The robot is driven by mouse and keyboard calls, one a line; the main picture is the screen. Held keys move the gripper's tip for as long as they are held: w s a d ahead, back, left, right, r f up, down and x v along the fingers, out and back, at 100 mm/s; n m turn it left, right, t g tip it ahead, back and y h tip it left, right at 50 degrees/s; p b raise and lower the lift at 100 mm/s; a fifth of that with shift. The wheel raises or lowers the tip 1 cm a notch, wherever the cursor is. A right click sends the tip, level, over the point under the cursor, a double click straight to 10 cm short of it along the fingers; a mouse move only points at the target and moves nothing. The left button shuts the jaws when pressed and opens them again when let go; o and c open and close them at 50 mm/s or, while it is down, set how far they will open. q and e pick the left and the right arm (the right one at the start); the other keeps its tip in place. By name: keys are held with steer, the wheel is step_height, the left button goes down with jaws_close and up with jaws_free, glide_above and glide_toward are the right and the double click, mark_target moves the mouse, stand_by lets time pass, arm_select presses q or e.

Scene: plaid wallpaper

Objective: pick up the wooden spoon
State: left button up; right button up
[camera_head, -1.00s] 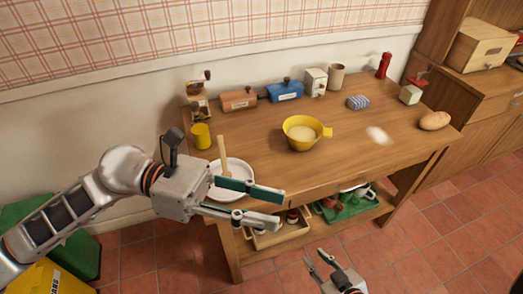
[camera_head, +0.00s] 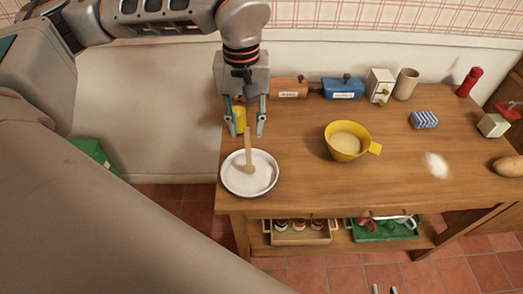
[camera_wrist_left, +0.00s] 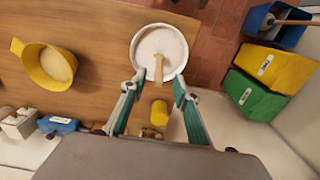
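The wooden spoon (camera_head: 248,146) rests in a round white dish (camera_head: 229,180) near the table's left front corner, its handle tilted up toward the back. My left gripper (camera_head: 243,134) points down just behind the dish, open, its fingertips either side of the upper handle in the head view. In the left wrist view, the spoon (camera_wrist_left: 158,68) lies ahead, between the two spread fingers of the gripper (camera_wrist_left: 156,81); I see no contact.
A yellow cup (camera_head: 240,118) stands close behind the dish, beside my left fingers. A yellow bowl (camera_head: 345,142) of pale contents stands to the right. Wooden (camera_head: 289,88) and blue (camera_head: 343,88) boxes line the back edge. The table (camera_head: 300,170) is clear between dish and bowl.

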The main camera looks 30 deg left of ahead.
arm_select(q)
glide_above(249, 164)
steer(key=f, duration=0.7)
steer(key=shift+w+a+f, duration=0.15)
steer(key=shift+w+f, duration=0.05)
steer(key=shift+f, duration=0.05)
jaws_close()
